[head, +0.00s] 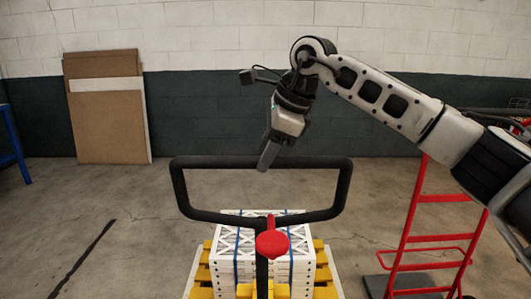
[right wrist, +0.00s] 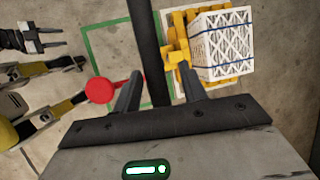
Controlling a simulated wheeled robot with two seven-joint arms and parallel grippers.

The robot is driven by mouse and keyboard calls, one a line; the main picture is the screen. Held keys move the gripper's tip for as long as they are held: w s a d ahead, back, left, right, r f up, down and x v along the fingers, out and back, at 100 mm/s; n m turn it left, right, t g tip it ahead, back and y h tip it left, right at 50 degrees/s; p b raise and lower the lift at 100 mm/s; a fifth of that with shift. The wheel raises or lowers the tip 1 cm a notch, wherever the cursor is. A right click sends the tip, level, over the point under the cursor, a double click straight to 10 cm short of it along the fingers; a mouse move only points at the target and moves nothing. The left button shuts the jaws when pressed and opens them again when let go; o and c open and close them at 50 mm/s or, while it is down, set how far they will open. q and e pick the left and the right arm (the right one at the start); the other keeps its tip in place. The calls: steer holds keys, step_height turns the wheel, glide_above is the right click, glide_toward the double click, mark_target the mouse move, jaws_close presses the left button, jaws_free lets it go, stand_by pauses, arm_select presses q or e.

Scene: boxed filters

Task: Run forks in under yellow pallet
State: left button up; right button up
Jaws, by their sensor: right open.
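The pallet jack's black loop handle (head: 342,190) stands in front of me, with a red lever (head: 271,243) below its loop. Behind it the yellow pallet (head: 205,272) carries a white stack of boxed filters (head: 300,262) with blue straps. I cannot make out the forks or whether they are under the pallet. My right gripper (head: 268,155) is open over the handle's top bar. In the right wrist view its fingers (right wrist: 160,74) lie either side of a black bar (right wrist: 145,35); contact is unclear. My left gripper (right wrist: 48,38) appears there with fingers apart.
A red hand truck (head: 437,237) stands at the right. Brown boards (head: 108,120) lean on the back wall, and a blue-legged stand (head: 15,145) is at the left edge. A green floor outline (right wrist: 88,62) shows in the wrist view. The floor left of the pallet is clear.

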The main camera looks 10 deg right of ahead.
steer(key=shift+f, duration=0.15)
arm_select(q)
steer(key=shift+w, duration=0.1)
arm_select(e)
steer(key=shift+s, duration=0.1)
steer(key=shift+d+r, duration=0.1)
steer(key=shift+r, duration=0.3)
steer(key=v, duration=1.5)
steer(key=shift+r, duration=0.1)
